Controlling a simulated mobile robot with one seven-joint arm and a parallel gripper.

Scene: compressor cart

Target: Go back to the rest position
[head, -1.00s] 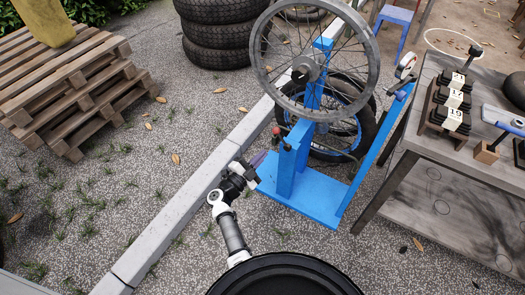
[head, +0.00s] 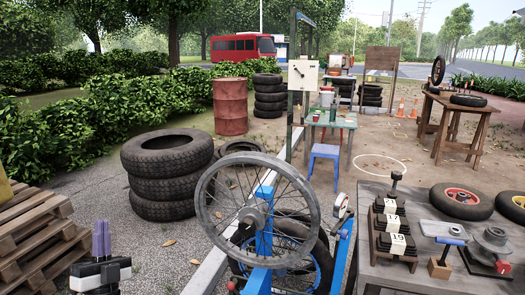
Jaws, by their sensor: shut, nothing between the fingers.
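My gripper (head: 101,238) is at the lower left of the head view, pointing up, with its purple fingers together and nothing between them. Its black and white wrist shows below, cut off by the bottom edge. It is apart from the wooden pallets and from the wheel stand. The rest of my arm is out of view.
Stacked wooden pallets (head: 30,235) stand at the left edge. A stack of tyres (head: 166,180) stands behind my gripper. A spoked wheel (head: 216,226) sits on a blue stand (head: 264,240) at the centre. A grey workbench (head: 385,272) with numbered blocks, wheels and tools is at the right. Gravel ground is open between the pallets and stand.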

